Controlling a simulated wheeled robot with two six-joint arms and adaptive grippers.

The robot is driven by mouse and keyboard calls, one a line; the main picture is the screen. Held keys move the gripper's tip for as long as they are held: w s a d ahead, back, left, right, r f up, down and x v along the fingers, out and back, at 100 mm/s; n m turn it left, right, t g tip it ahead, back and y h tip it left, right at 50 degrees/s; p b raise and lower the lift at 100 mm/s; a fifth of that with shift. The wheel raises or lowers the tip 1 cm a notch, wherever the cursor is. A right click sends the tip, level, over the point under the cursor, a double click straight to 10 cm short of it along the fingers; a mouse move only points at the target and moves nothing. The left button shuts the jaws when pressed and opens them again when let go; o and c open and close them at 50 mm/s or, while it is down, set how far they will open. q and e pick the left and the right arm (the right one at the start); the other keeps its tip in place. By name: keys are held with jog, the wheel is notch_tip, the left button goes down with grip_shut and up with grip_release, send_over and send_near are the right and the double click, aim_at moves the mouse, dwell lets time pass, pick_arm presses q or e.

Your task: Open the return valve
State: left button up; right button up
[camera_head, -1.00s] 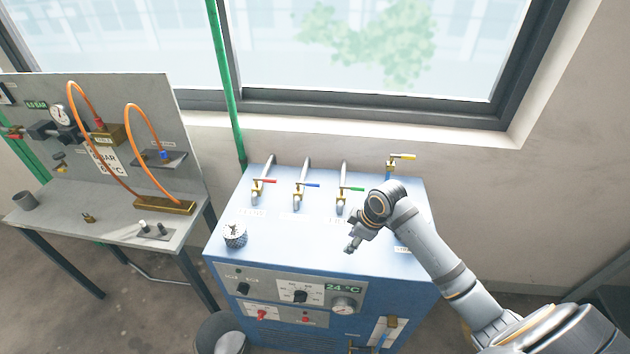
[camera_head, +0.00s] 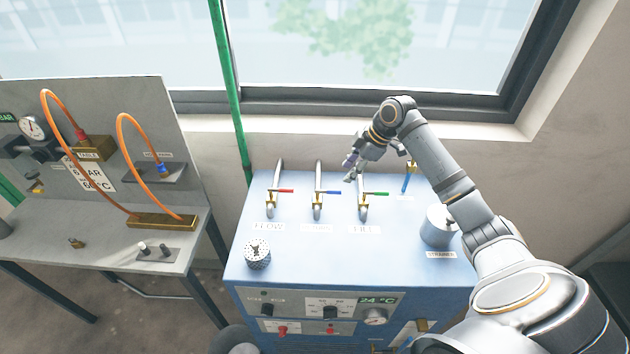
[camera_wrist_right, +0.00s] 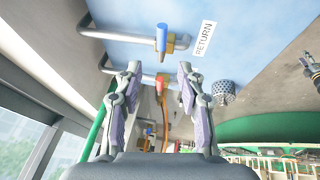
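The return valve is the middle of three valves on the blue machine top, a brass body with a blue lever (camera_head: 327,191) pointing right, crosswise to its bent pipe. Its label is blurred in the head view.
A red-levered valve (camera_head: 284,191) stands left and a green-levered FILL valve (camera_head: 375,194) right of the return valve. A perforated cylinder (camera_head: 257,254) and a strainer pot (camera_head: 438,226) sit on the top. The window wall (camera_head: 290,130) rises behind.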

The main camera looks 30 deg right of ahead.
aim_at(336, 191)
jog(key=p+x, duration=0.3)
jog(key=x, duration=0.4)
jog(key=shift+s, duration=0.2)
jog(key=x, duration=0.2)
jog(key=shift+w+f+p, duration=0.15)
jog(key=shift+f+p, duration=0.1)
jog(key=shift+p, duration=0.05)
jog(key=shift+f, duration=0.3)
jog(key=shift+c, duration=0.9)
grip_shut()
pick_arm(q)
jog(key=s+r, duration=0.1)
jog(key=s+d+r, duration=0.1)
jog(key=r, duration=0.1)
jog(key=shift+s+d+r, duration=0.1)
jog(key=shift+s+r, duration=0.15)
jog(key=shift+s, duration=0.1)
